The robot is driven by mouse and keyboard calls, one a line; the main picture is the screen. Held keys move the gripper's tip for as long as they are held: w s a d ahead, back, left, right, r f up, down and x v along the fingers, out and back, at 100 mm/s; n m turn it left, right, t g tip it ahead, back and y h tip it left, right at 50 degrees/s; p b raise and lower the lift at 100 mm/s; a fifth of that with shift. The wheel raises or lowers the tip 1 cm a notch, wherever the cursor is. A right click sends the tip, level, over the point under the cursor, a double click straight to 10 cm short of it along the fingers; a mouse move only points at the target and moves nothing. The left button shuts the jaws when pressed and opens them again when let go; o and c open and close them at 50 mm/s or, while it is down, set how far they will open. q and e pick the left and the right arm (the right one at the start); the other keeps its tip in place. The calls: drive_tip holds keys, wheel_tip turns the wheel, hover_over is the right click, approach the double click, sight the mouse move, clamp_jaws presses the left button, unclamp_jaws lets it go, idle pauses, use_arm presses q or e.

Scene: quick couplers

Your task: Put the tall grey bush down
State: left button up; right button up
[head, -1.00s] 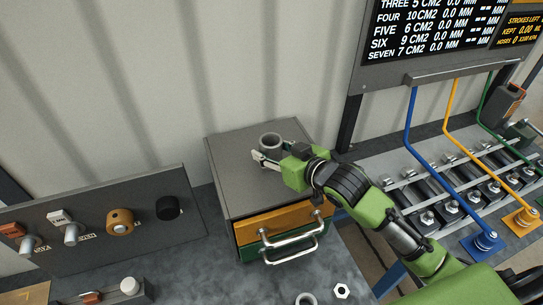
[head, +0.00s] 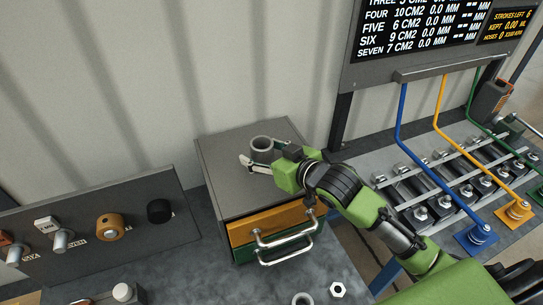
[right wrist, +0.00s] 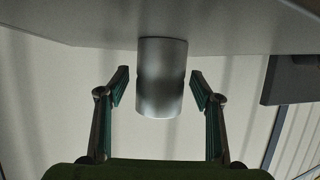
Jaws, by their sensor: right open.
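The tall grey bush (head: 262,144) stands upright on the grey top of the drawer cabinet (head: 222,160), its open end up. My right gripper (head: 261,157) is open at the bush's near side. In the right wrist view the bush (right wrist: 162,80) shows as a smooth grey cylinder, the cabinet top (right wrist: 230,25) appearing above it in that picture. The two fingers (right wrist: 160,88) stand apart on either side of it, with a gap showing at each side. My left gripper is out of view.
The cabinet has an orange drawer (head: 265,224) and a green drawer (head: 290,249) with bar handles. A grey ring (head: 302,299) and a nut (head: 338,289) lie on the bench. A knob panel (head: 90,235) stands left; hoses and couplers (head: 465,180) are right.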

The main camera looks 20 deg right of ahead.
drive_tip(key=shift+s+d+r, duration=0.1)
drive_tip(key=shift+s+d, duration=0.05)
drive_tip(key=shift+s, duration=0.25)
drive_tip(key=b+v, duration=0.2)
drive_tip(key=v, duration=0.6)
drive_tip(key=shift+s+r, duration=0.1)
drive_tip(key=shift+s, duration=0.2)
drive_tip(key=shift+s+d+r+p, duration=0.25)
drive_tip(key=shift+r+p, duration=0.1)
drive_tip(key=shift+p, duration=0.35)
drive_tip(key=shift+p+v, duration=0.55)
drive_tip(key=shift+v, duration=0.25)
drive_tip(key=shift+s, duration=0.1)
